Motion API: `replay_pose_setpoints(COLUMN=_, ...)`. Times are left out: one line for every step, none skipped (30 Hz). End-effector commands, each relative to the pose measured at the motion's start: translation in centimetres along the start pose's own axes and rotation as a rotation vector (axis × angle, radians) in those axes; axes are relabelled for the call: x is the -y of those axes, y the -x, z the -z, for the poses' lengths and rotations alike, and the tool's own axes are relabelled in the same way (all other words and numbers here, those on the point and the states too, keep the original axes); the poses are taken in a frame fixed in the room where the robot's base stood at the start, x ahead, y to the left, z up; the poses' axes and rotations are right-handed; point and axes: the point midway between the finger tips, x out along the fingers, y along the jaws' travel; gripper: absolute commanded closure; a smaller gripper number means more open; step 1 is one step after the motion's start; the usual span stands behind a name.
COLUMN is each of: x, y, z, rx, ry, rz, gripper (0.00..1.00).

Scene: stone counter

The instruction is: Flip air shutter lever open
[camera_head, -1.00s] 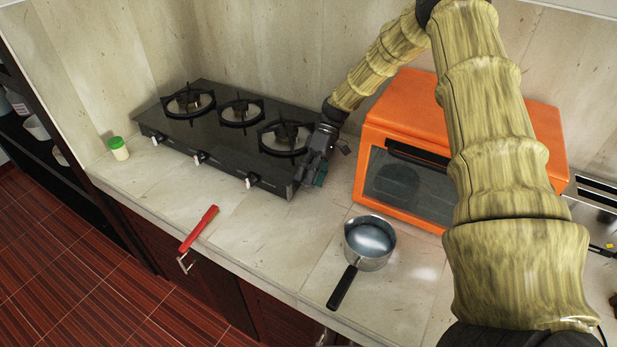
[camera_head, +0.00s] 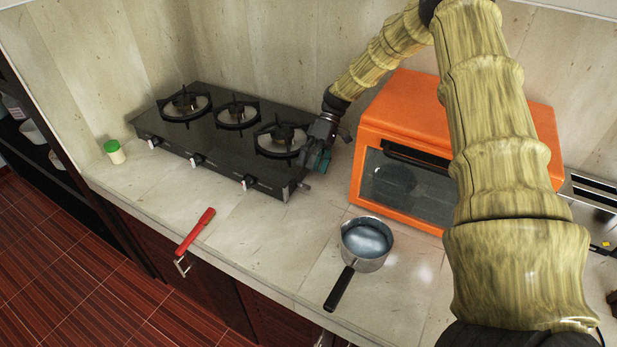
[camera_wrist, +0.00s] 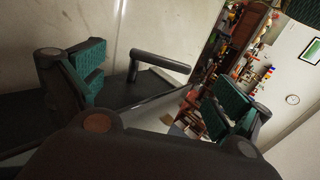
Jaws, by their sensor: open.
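My gripper (camera_head: 318,160) is at the right end of the black gas stove (camera_head: 205,152), beside its right burner. In the wrist view the jaws (camera_wrist: 158,80) are open, with a green pad on each side and nothing gripped. A dark L-shaped bar (camera_wrist: 162,67) shows between and beyond the pads, near the stove edge; I cannot tell for sure whether it is the air shutter lever. In the head view a small grey part (camera_head: 303,187) sticks out at the stove's front right corner. The gripper hides part of the stove's right end.
An orange oven (camera_head: 455,110) stands close on the right of my gripper. A metal saucepan (camera_head: 366,262) and a red-handled tool (camera_head: 196,230) lie on the front of the counter (camera_head: 255,240). A green-capped jar (camera_head: 115,152) stands at the left.

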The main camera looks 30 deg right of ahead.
Motion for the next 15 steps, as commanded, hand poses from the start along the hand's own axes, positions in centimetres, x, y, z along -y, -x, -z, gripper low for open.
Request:
replay_pose_setpoints(x=-0.1, y=1.1, z=0.0, rx=-0.003, ry=0.001, rz=-0.003, gripper=0.0)
replay_pose_setpoints(x=-0.1, y=1.6, z=0.0, rx=-0.002, ry=0.001, rz=-0.002, gripper=0.0)
replay_pose_setpoints(x=-0.1, y=2.4, z=0.0, rx=-0.003, ry=0.0, rz=-0.002, gripper=0.0)
replay_pose_setpoints(x=-0.1, y=2.9, z=0.0, rx=-0.003, ry=0.0, rz=-0.002, gripper=0.0)
replay_pose_setpoints(x=-0.1, y=3.5, z=0.0, rx=-0.003, ry=0.0, rz=-0.002, gripper=0.0)
replay_pose_setpoints(x=-0.1, y=4.1, z=0.1, rx=-0.003, ry=0.0, rz=-0.002, gripper=0.0)
replay_pose_setpoints(x=-0.1, y=4.6, z=0.1, rx=-0.002, ry=0.0, rz=-0.001, gripper=0.0)
replay_pose_setpoints(x=-0.1, y=5.1, z=0.1, rx=-0.002, ry=0.0, rz=-0.001, gripper=0.0)
replay_pose_setpoints(x=-0.1, y=5.6, z=0.1, rx=-0.002, ry=0.0, rz=-0.002, gripper=0.0)
replay_pose_setpoints(x=-0.1, y=6.0, z=0.0, rx=-0.001, ry=0.0, rz=-0.001, gripper=0.0)
replay_pose_setpoints(x=-0.1, y=6.3, z=0.0, rx=0.0, ry=0.0, rz=-0.001, gripper=0.0)
replay_pose_setpoints(x=-0.1, y=6.7, z=0.1, rx=0.0, ry=0.0, rz=-0.001, gripper=0.0)
replay_pose_setpoints(x=-0.1, y=7.0, z=0.1, rx=0.0, ry=0.0, rz=-0.002, gripper=0.0)
replay_pose_setpoints(x=-0.1, y=7.2, z=0.0, rx=0.0, ry=0.0, rz=-0.002, gripper=0.0)
replay_pose_setpoints(x=-0.1, y=7.4, z=0.0, rx=0.001, ry=0.0, rz=-0.001, gripper=0.0)
